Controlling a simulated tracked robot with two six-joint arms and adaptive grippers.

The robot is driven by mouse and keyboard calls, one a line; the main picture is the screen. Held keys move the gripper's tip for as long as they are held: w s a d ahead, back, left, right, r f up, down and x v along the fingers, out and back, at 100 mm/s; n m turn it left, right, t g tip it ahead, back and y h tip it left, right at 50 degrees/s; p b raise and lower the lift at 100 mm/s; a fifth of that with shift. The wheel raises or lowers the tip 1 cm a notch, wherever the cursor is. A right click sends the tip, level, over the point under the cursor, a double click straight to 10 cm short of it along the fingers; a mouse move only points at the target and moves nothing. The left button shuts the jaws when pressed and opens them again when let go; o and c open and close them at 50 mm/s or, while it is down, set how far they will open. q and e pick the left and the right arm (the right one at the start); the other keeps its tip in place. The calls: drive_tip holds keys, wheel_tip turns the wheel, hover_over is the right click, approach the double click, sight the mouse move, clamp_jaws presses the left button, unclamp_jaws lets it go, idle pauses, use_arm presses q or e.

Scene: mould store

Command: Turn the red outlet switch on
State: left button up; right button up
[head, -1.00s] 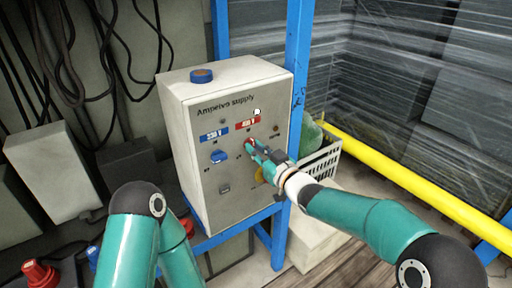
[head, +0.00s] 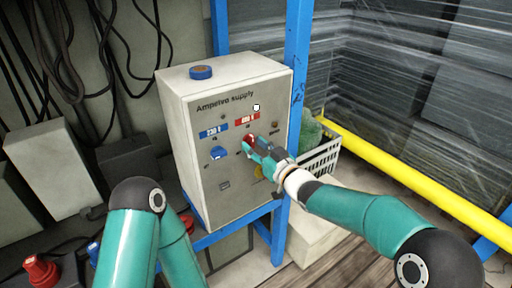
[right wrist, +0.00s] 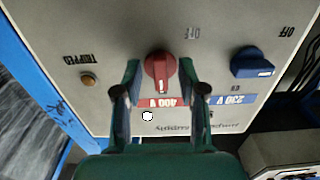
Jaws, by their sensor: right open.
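The red outlet switch (right wrist: 160,68) is a rotary knob on the grey supply box (head: 195,105), below the red 400 V label (right wrist: 163,103). In the right wrist view, where the panel is upside down, its white mark points down toward that label. An OFF label (right wrist: 193,33) is beside it. My right gripper (right wrist: 160,78) is open, with its fingers on either side of the red knob; I cannot tell if they touch it. In the head view the gripper (head: 254,146) partly covers the knob (head: 247,138). My left gripper is out of view.
A blue knob (head: 218,153) under the 230 V label is left of the red one in the head view. A small TRIPPED lamp (right wrist: 88,80) is on the other side. A blue post (head: 297,75), a white crate (head: 322,160) and a yellow rail (head: 400,180) stand right.

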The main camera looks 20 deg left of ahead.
drive_tip(key=shift+d, duration=0.1)
drive_tip(key=v, duration=1.2)
